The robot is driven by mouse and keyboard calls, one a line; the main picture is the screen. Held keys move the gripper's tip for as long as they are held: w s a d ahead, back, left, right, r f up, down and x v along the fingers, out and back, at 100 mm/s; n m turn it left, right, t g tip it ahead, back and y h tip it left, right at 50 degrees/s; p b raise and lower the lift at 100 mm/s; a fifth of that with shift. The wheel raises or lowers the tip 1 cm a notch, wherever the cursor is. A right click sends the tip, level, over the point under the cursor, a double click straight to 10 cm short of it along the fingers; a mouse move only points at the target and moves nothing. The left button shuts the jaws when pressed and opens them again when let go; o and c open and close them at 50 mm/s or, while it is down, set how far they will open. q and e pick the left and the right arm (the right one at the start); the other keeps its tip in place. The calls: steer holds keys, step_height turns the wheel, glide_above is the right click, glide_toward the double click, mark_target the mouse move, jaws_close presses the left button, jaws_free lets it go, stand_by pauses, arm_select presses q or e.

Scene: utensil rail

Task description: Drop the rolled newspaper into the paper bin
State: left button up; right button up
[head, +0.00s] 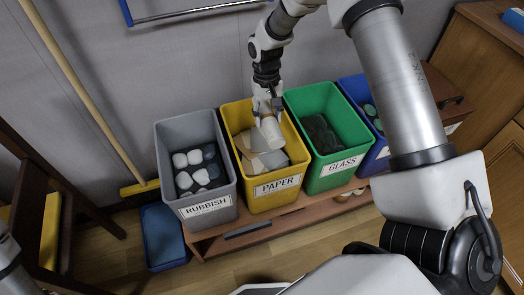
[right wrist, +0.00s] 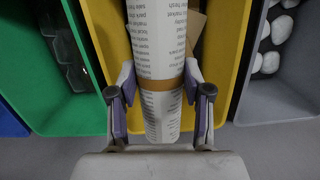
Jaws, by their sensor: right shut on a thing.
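The rolled newspaper (head: 271,132) is a white printed roll. In the right wrist view the newspaper (right wrist: 156,40) shows its print and a tan band. My right gripper (head: 265,103) is shut on it near the band, with purple pads on both sides in the right wrist view (right wrist: 160,100). The roll hangs over the opening of the yellow paper bin (head: 275,199), tilted, its far end close above the papers inside. Whether it touches them I cannot tell. The bin's yellow wall also shows in the right wrist view (right wrist: 216,60). My left gripper is out of view.
A grey rubbish bin (head: 208,207) stands left of the paper bin. A green glass bin (head: 342,172) and a blue bin (head: 379,159) stand right of it. They stand on a low wooden shelf (head: 285,222). A broom (head: 95,95) leans at the left, by a blue tub (head: 163,238).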

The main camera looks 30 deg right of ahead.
steer(key=shift+r, duration=0.1)
steer(key=o, duration=1.3)
steer(key=r, duration=0.4)
steer(key=w+r, duration=0.1)
steer(key=r, duration=0.7)
steer(key=shift+w+d, duration=0.25)
steer(key=shift+w, duration=0.1)
